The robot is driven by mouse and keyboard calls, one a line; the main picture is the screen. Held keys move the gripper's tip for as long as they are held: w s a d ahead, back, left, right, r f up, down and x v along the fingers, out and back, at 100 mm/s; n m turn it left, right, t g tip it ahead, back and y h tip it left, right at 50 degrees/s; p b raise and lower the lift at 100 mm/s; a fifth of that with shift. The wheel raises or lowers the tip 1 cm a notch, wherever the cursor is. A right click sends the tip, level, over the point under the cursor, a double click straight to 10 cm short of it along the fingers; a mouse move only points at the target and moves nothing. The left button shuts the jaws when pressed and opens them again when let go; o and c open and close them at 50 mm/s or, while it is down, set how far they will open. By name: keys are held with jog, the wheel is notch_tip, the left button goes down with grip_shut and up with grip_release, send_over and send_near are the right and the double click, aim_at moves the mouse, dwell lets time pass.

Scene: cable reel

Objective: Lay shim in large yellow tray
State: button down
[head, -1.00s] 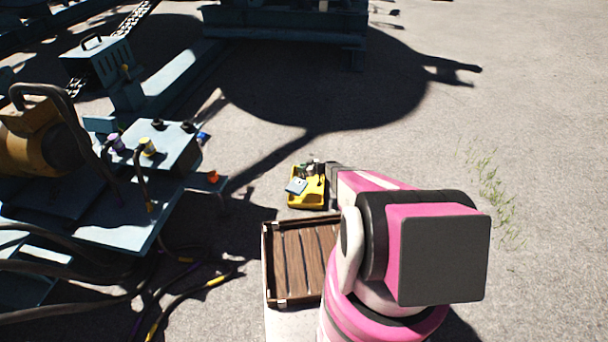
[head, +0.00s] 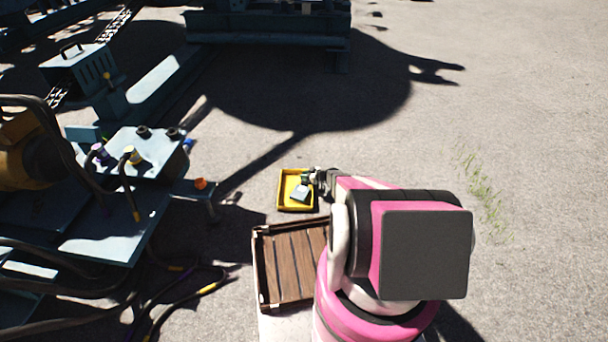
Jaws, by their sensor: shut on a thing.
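The large yellow tray (head: 284,194) lies on the ground near the middle of the head view. The shim, a small pale grey-blue plate (head: 300,194), shows over the tray's floor, right of its centre. My gripper (head: 308,179) reaches in from the right over the tray's far right part and is shut on the shim. The fingers are small and partly hidden by my pink arm. I cannot tell whether the shim touches the tray floor.
A wooden slatted crate (head: 285,262) stands just in front of the tray. A blue-grey bench (head: 150,150) with small caps and an orange piece (head: 200,184) is to the left. Cables (head: 180,290) lie at lower left. Open ground is at right.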

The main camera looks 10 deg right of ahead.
jog(key=shift+f, duration=0.7)
jog(key=shift+f, duration=0.1)
jog(key=c, duration=1)
grip_release()
jog(key=shift+f, duration=0.15)
